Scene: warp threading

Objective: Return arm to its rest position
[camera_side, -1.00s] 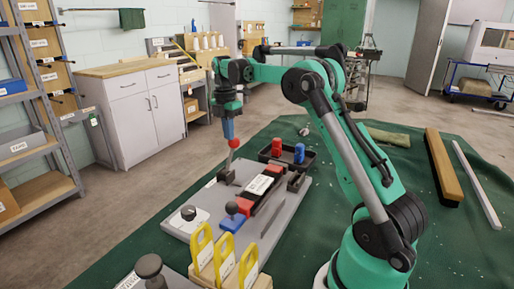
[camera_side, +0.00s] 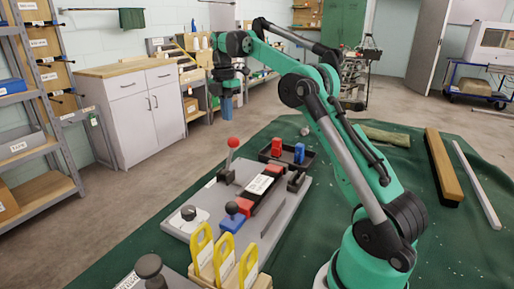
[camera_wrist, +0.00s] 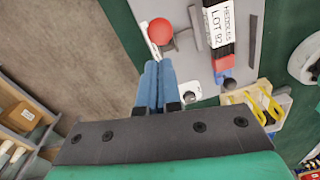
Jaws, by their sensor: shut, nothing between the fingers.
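My gripper (camera_side: 227,114) hangs in the air above and slightly left of the grey board (camera_side: 266,228). Its two blue fingers are together and empty in the wrist view (camera_wrist: 158,66). The red-knobbed lever (camera_side: 233,143) stands at the board's far left, below the gripper and apart from it; the red knob also shows in the wrist view (camera_wrist: 160,31), just beyond the fingertips in the picture.
On the board are a block labelled HEDDLES LOT 92 (camera_wrist: 218,25), a blue block (camera_side: 232,223) and a dark dial (camera_side: 188,212). A dark tray (camera_side: 288,158) holds red and blue pieces. Yellow-handled tools (camera_side: 225,259) stand in front. Free air surrounds the gripper.

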